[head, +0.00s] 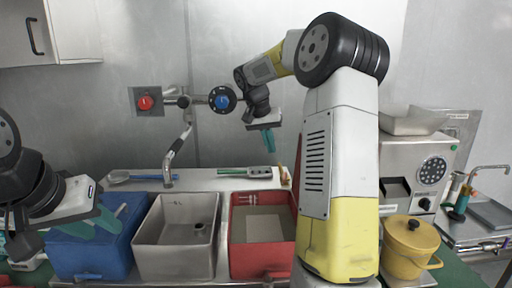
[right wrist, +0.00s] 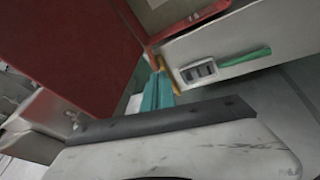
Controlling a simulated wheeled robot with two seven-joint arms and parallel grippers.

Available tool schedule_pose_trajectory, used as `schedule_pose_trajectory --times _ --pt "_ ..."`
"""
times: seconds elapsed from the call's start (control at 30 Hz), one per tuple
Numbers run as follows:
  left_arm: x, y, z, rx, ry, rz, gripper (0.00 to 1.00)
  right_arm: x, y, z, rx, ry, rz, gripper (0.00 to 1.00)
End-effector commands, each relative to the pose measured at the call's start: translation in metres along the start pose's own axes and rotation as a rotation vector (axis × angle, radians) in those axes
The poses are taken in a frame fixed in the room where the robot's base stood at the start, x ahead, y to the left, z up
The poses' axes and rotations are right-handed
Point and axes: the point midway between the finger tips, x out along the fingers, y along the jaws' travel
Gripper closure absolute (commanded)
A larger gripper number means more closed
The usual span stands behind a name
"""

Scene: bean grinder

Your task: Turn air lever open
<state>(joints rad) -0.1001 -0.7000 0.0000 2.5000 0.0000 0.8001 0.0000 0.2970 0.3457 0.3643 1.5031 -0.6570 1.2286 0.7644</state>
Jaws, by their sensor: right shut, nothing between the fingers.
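No part is clearly marked as the air lever. On the back wall a red knob (head: 146,102) and a round blue-centred knob (head: 222,98) sit on the pipework above a tap (head: 178,152). My right gripper (head: 269,140) is shut and empty, pointing down in the air to the right of the blue-centred knob and apart from it. Its teal fingers (right wrist: 158,92) show together in the right wrist view. My left gripper (head: 105,218) is at the lower left over the blue bin; its finger opening is unclear.
A blue bin (head: 80,255), a grey sink basin (head: 176,264) and a red bin (head: 237,262) stand in a row below. A green-handled tool (head: 240,171) lies on the ledge behind. A grey machine (head: 404,158) and a yellow pot (head: 401,262) stand at right.

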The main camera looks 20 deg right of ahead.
Motion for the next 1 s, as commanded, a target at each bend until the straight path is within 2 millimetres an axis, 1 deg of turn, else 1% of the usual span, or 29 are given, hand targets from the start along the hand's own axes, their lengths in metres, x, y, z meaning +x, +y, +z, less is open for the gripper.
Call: schedule_pose_trajectory --times 0.03,0.2,0.3,0.4,0.5,0.63,1.0 --pt "0.0 0.0 0.0 0.0 0.0 0.0 0.64 0.012 0.0 0.001 -0.001 -0.004 0.001 1.0" --pt "0.0 0.0 0.0 0.0 0.0 0.0 0.64 0.05 0.001 0.001 -0.001 -0.005 0.001 1.0" --pt "0.0 0.0 0.0 0.0 0.0 0.0 0.64 0.07 0.0 0.001 -0.001 -0.003 0.0 1.0" --pt "0.0 0.0 0.0 0.0 0.0 0.0 0.64 0.084 0.008 0.004 0.001 -0.001 0.001 1.0" --pt "0.0 0.0 0.0 0.0 0.0 0.0 0.64 0.093 0.011 0.008 0.0 -0.001 0.0 1.0" --pt "0.0 0.0 0.0 0.0 0.0 0.0 0.64 0.101 0.014 0.009 -0.001 0.001 -0.001 1.0" --pt "0.0 0.0 0.0 0.0 0.0 0.0 0.64 0.103 0.015 0.01 -0.002 0.002 -0.001 1.0"
